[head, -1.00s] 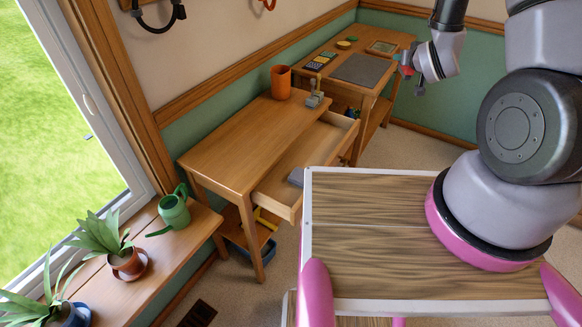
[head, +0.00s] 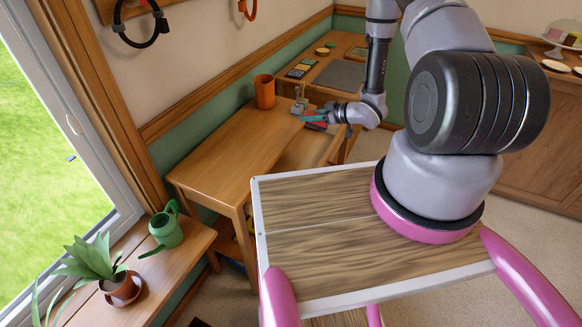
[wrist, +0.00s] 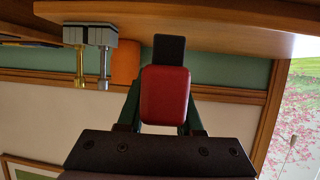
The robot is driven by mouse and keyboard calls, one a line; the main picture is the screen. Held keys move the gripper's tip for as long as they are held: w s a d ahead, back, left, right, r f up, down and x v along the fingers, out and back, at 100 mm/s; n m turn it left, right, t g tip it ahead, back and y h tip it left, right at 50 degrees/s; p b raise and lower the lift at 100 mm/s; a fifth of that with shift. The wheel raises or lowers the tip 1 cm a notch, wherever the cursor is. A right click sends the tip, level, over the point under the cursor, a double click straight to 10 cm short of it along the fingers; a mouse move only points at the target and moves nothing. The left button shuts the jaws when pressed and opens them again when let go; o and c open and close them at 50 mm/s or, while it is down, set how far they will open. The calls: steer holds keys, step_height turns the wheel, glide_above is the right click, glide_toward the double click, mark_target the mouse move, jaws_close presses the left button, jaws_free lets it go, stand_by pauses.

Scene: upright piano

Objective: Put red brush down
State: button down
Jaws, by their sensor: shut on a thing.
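My gripper (head: 312,119) is shut on the red brush (wrist: 166,95), which shows up close in the wrist view with a dark end piece beyond its red body. In the head view the brush is a small red patch (head: 318,125) beside the teal fingers. The gripper is near the right end of the wooden table (head: 225,145), by its open drawer (head: 308,150). I cannot tell whether the brush touches the table. The arm partly hides the drawer.
An orange cup (head: 265,91) and a grey metal device (head: 299,103) stand at the table's far end, close to my gripper. The table's near and middle top is bare. A second desk (head: 335,65) stands behind. A green watering can (head: 165,228) and plants (head: 100,268) stand at the left.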

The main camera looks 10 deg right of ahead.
steer(key=n+g, duration=0.1)
glide_above(298, 163)
steer(key=w+d, duration=0.3)
steer(key=d, duration=0.1)
steer(key=shift+y, duration=0.3)
steer(key=f, duration=0.7)
steer(key=shift+w+d, duration=0.1)
steer(key=shift+w, duration=0.1)
steer(key=shift+d+f, duration=0.1)
steer(key=shift+f, duration=2.45)
